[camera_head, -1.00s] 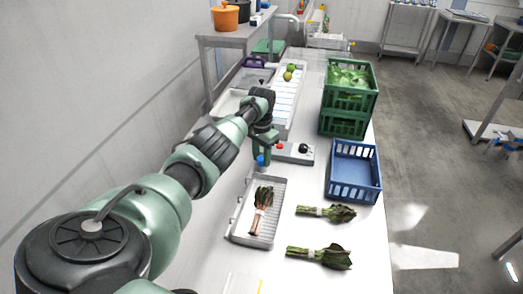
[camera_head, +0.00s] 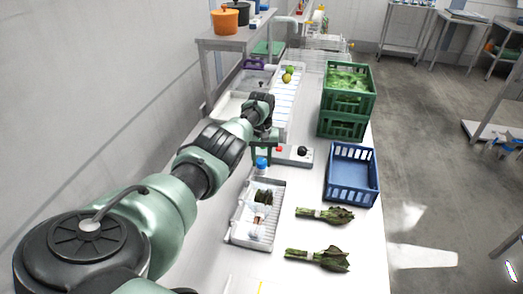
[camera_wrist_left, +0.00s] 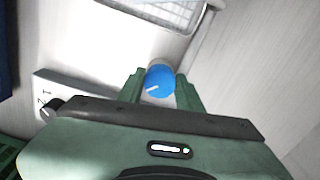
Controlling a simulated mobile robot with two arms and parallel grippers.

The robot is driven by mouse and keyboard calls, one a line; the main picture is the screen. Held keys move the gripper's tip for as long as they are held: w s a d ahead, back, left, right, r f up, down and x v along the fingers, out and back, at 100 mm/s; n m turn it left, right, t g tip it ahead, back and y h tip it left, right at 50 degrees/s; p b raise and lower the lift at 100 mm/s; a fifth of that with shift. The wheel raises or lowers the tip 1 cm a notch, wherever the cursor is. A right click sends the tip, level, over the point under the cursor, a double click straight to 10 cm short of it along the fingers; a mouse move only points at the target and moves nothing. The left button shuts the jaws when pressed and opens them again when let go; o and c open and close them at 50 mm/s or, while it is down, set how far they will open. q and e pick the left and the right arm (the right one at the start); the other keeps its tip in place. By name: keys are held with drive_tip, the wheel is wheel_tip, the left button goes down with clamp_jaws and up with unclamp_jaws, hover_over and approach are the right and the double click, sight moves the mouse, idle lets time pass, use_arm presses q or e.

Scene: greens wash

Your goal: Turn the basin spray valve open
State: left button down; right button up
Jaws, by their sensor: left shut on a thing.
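The blue valve knob (camera_head: 262,164), with a white pointer line, stands by the far end of the grey ribbed basin (camera_head: 233,238). My left gripper (camera_head: 264,153) comes down over it from above. In the left wrist view the blue knob (camera_wrist_left: 158,79) sits between the two green fingers of the left gripper (camera_wrist_left: 161,88), which is shut on it. White streaks like spray show over the bundle of greens (camera_head: 262,198) in the basin and partly hide it. My right gripper is not in view.
A blue crate (camera_head: 352,190) and stacked green crates (camera_head: 342,125) are to the right. Two greens bundles (camera_head: 325,215) (camera_head: 318,259) lie on the table right of the basin.

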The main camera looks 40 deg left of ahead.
sight(262, 161)
use_arm(q)
drive_tip(key=shift+w+r, duration=0.15)
idle(0.3)
drive_tip(key=c, duration=0.9)
unclamp_jaws()
drive_tip(key=shift+c, duration=0.2)
wheel_tip(262, 161, up, 3)
drive_tip(key=shift+f+p, duration=0.2)
drive_tip(key=shift+p, duration=0.55)
wheel_tip(262, 161, up, 5)
drive_tip(key=shift+f, duration=0.2)
drive_tip(key=shift+r, duration=0.25)
